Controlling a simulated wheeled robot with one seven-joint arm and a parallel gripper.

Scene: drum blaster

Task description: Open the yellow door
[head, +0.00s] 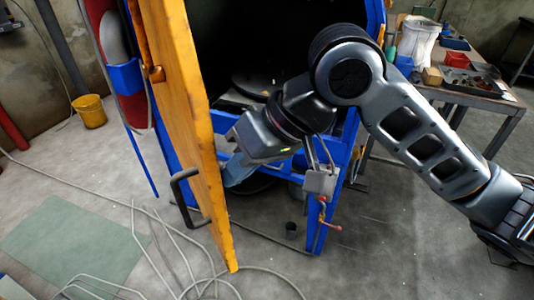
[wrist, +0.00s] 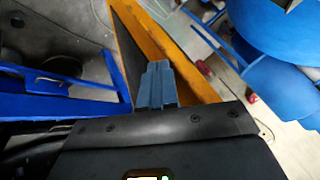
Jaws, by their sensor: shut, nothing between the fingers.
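The yellow door (head: 185,110) of the blue drum blaster (head: 352,20) stands open, swung out to the left, with its edge toward the head camera. Its black handle (head: 180,195) is on the outer left side. My gripper (head: 238,172) is on the inner side of the door, between it and the cabinet opening. In the wrist view the fingers (wrist: 158,82) are shut and empty, pointing at the yellow door (wrist: 150,40). I cannot tell whether they touch it.
A metal latch (head: 320,182) with red-tipped levers sits on the cabinet's front right post. A cluttered workbench (head: 490,90) stands at the right. Hoses (head: 200,285) lie on the floor by the door. A yellow bucket (head: 90,110) stands at the left.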

